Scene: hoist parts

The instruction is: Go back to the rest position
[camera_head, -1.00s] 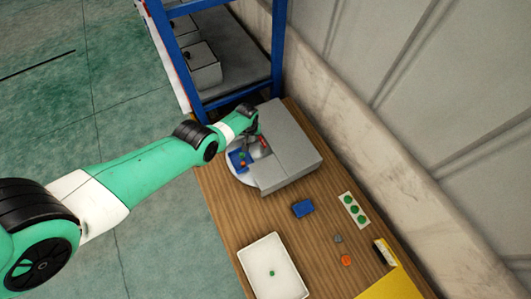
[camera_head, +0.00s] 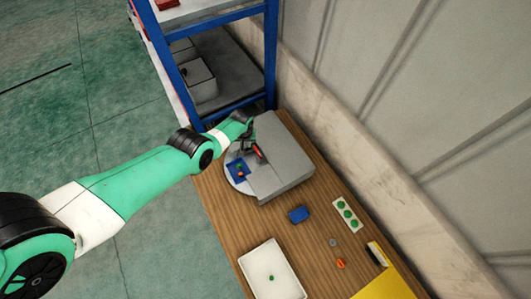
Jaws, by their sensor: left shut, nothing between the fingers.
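My left arm comes in from the left in the head view. My left gripper (camera_head: 256,151) is shut and empty, low beside a grey box-shaped machine (camera_head: 286,162) on the wooden table (camera_head: 222,220). A round pale plate (camera_head: 232,175) lies at the machine's left side, with a blue piece (camera_head: 235,170) on it. Small green and orange parts (camera_head: 241,173) sit on the blue piece. The gripper is just above and right of these parts; the arm partly hides the area behind it. My right gripper is not in view.
A white tray (camera_head: 253,270) with a small green part stands at the table's front. A blue block (camera_head: 299,214), a white strip with green discs (camera_head: 346,215), an orange part (camera_head: 340,263) and a yellow surface (camera_head: 388,287) lie nearby. A blue-framed shelf (camera_head: 270,60) rises behind.

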